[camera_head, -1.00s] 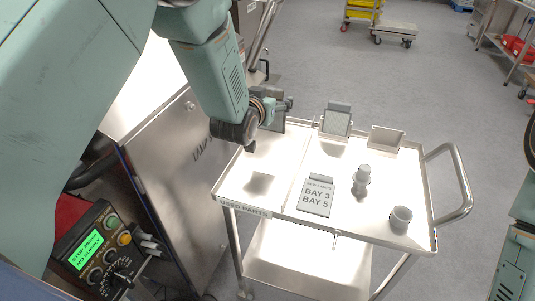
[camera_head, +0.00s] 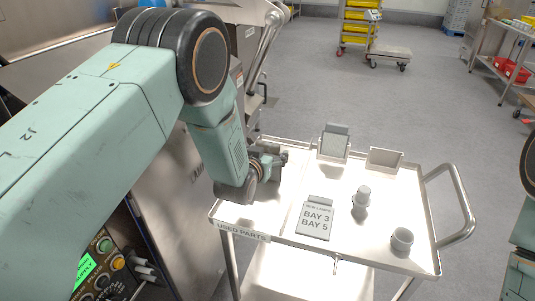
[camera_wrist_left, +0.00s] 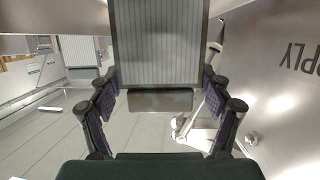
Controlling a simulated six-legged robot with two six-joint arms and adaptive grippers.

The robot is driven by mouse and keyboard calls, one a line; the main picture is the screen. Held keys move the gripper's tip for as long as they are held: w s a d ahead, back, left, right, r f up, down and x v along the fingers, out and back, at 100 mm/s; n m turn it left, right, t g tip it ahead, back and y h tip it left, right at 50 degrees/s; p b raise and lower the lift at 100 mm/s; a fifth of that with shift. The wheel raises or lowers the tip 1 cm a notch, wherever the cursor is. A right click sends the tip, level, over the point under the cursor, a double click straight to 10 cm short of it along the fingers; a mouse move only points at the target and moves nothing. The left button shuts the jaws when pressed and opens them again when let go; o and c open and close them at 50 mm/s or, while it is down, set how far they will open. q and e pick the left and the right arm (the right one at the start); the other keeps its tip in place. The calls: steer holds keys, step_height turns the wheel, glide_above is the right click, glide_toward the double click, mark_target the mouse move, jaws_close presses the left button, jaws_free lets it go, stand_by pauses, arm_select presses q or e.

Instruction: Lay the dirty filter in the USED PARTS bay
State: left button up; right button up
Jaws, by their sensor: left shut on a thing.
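My left gripper (camera_head: 277,160) is over the left part of the cart's tray, the bay labelled USED PARTS (camera_head: 241,232). In the left wrist view my left gripper (camera_wrist_left: 160,99) is shut on the dirty filter (camera_wrist_left: 158,45), a grey pleated panel with a plain block at its near end. In the head view the filter is mostly hidden behind my wrist and gripper. I cannot tell whether it touches the tray. The bay's visible floor is bare. My right gripper is out of view.
Right of the tray's divider are an upright framed panel (camera_head: 334,147), an empty-looking holder (camera_head: 385,158), a card reading BAY 3, BAY 5 (camera_head: 316,220), a stepped cylinder (camera_head: 361,201) and a cup (camera_head: 402,239). A handle (camera_head: 466,215) curves out right. A metal cabinet (camera_head: 182,225) stands left.

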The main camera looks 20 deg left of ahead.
arm_select(q)
steer(key=shift+f, duration=0.1)
steer(key=o, duration=1.5)
steer(key=shift+s, duration=0.15)
steer(key=shift+o, duration=0.8)
steer(key=shift+r, duration=0.25)
steer(key=p+v, duration=0.1)
steer(key=v, duration=1.1)
